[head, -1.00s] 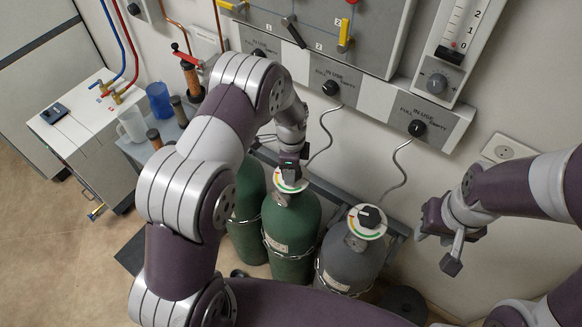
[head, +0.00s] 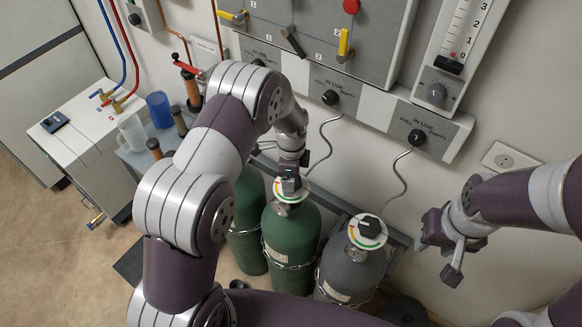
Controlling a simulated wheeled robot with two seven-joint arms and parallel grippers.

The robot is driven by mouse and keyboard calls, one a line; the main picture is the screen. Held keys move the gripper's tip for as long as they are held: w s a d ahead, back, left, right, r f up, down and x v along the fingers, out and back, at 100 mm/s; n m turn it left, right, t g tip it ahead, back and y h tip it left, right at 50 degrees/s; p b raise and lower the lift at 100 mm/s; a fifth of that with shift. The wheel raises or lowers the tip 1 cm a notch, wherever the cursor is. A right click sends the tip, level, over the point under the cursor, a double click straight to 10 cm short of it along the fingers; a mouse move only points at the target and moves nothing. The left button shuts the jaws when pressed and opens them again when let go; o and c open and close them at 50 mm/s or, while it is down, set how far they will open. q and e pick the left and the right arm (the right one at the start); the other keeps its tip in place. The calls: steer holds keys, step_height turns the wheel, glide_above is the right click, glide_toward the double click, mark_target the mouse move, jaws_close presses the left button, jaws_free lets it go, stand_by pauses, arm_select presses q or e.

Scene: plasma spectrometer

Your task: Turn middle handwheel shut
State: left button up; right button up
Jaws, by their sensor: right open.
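Three gas cylinders stand in a row below the wall panel. The middle cylinder (head: 291,235) is green. On its top is a white dial disc with a coloured scale (head: 281,197); its handwheel is mostly hidden by my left gripper (head: 291,184). My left gripper points down from above at this handwheel, and its fingers are too small and dark to tell open from shut. The grey right cylinder (head: 350,268) shows its black handwheel (head: 370,226) clearly on a similar disc. My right gripper (head: 444,258) is open and empty, to the right of the grey cylinder.
The left green cylinder (head: 247,225) is partly behind my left arm. A wall panel has several black knobs, one above the middle (head: 330,97), with grey hoses below. A side table with a blue cup (head: 159,109) and a clear jug (head: 132,132) stands left.

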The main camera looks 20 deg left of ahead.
arm_select(q)
step_height(320, 180, up, 12)
steer(key=b, duration=0.3)
